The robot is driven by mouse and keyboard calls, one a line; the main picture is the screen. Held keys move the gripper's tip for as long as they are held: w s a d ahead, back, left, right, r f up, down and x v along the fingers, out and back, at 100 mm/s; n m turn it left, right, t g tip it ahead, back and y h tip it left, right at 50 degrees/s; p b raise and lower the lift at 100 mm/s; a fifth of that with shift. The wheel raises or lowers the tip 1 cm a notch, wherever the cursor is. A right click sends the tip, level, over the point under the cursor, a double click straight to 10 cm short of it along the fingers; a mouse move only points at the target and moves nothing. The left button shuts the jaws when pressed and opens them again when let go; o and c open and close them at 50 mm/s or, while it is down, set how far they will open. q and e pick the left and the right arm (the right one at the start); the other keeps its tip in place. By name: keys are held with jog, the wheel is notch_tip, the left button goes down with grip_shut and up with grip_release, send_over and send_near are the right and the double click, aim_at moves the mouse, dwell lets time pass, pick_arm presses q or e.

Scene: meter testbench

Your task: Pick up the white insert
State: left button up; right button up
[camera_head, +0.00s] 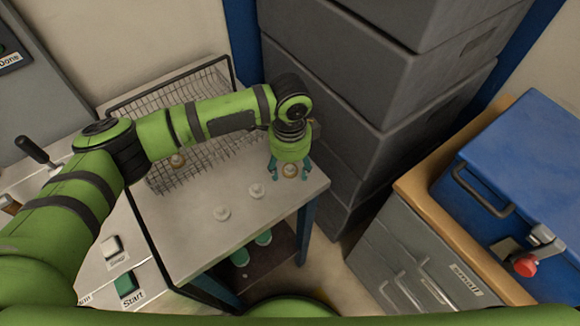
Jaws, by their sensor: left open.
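Two small white inserts stand on the light grey table (185,245): one white insert (222,213) nearer the front and another white insert (256,191) to its right and farther back. My left gripper (290,177) points down over the table's right end, with its teal fingers apart. A small round pale and brass-coloured piece (290,171) shows between the fingers; I cannot tell whether they touch it. The left gripper is to the right of both white inserts. My right gripper is not in view.
A wire basket (185,95) stands behind my left arm, with a small brass-coloured piece (177,161) by its mesh. Stacked grey crates (345,105) rise close beyond the table. A blue toolbox (520,160) sits on a cabinet at right. The table's front is clear.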

pick_arm(q)
jog(key=c, duration=1.2)
jog(key=shift+r, duration=0.1)
